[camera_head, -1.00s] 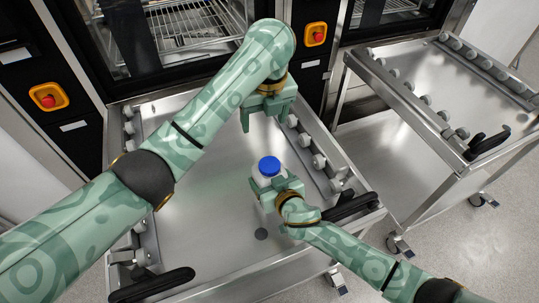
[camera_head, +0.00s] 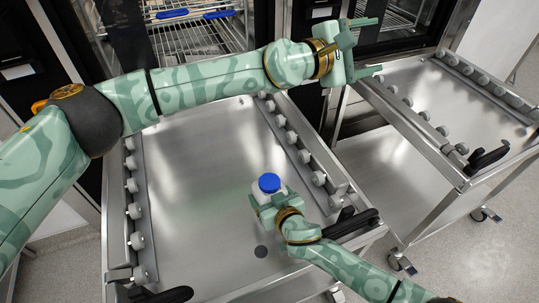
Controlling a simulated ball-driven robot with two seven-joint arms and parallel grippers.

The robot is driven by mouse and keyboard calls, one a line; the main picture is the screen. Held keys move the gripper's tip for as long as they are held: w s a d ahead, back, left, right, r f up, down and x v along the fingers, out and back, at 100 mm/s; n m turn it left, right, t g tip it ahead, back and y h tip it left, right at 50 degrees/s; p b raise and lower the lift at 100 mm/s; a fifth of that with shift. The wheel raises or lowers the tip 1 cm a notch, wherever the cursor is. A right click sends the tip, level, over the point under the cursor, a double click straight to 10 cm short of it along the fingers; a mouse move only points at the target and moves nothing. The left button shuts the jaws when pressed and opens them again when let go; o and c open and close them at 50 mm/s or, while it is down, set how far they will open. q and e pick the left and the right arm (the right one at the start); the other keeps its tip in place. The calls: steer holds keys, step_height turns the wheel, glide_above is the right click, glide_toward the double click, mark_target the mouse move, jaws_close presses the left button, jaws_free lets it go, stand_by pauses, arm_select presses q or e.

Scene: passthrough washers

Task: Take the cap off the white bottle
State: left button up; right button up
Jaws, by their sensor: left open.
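The white bottle (camera_head: 258,194) is over the left steel cart, with its blue cap (camera_head: 269,183) on top. My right gripper (camera_head: 268,202) comes in from the lower right and is shut on the bottle's body, partly hiding it. The bottle looks roughly upright, and I cannot tell whether its base touches the cart. My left gripper (camera_head: 371,47) is open and empty, up and to the right of the bottle. Its fingers point right, near the far left corner of the right cart, well apart from the cap.
The left cart (camera_head: 190,215) has roller rails along both sides and a black handle (camera_head: 350,224) at its front right. The right cart (camera_head: 405,125) is empty. Washers with wire racks stand behind. A blue strip (camera_head: 190,14) shows inside the left washer.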

arm_select(q)
steer(key=s+a+f+m+g+y, duration=0.2)
steer(key=s+f+m+g+y, duration=0.15)
steer(key=f+m, duration=0.45)
steer(key=m+g+y, duration=0.3)
steer(key=g+y, duration=0.1)
steer(key=y, duration=0.9)
glide_above(269, 181)
steer(key=f, duration=1.4)
steer(key=shift+w+d+f, duration=0.15)
steer(key=shift+w+f, duration=0.05)
steer(key=shift+w, duration=0.05)
steer(key=shift+s+f, duration=0.15)
steer(key=shift+s, duration=0.1)
step_height(269, 181, down, 8)
steer(key=shift+r, duration=0.15)
